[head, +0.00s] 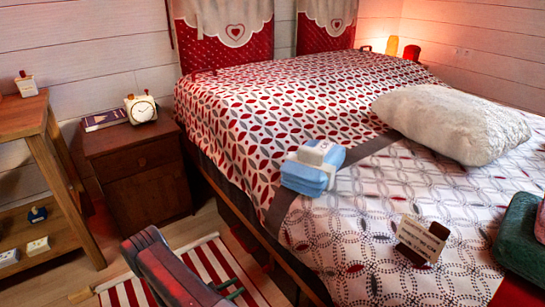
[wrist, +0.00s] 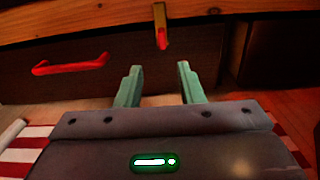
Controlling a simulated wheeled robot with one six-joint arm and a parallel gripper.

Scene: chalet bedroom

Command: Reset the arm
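My gripper (wrist: 159,68) shows in the wrist view with two green fingers held apart and nothing between them. Beyond the fingers in the wrist view is a dark drawer front (wrist: 95,88) with a red handle (wrist: 71,65). A narrow yellow and red piece (wrist: 161,27) hangs at the wooden edge above; I cannot tell what it is.
The bed (head: 260,95) fills the right, bearing blue folded cloths (head: 305,177), a furry pillow (head: 450,120) and a small sign (head: 420,240). A nightstand (head: 135,165) with a clock (head: 142,108) and a wooden shelf (head: 45,165) stand left. A striped rug (head: 215,262) covers the floor.

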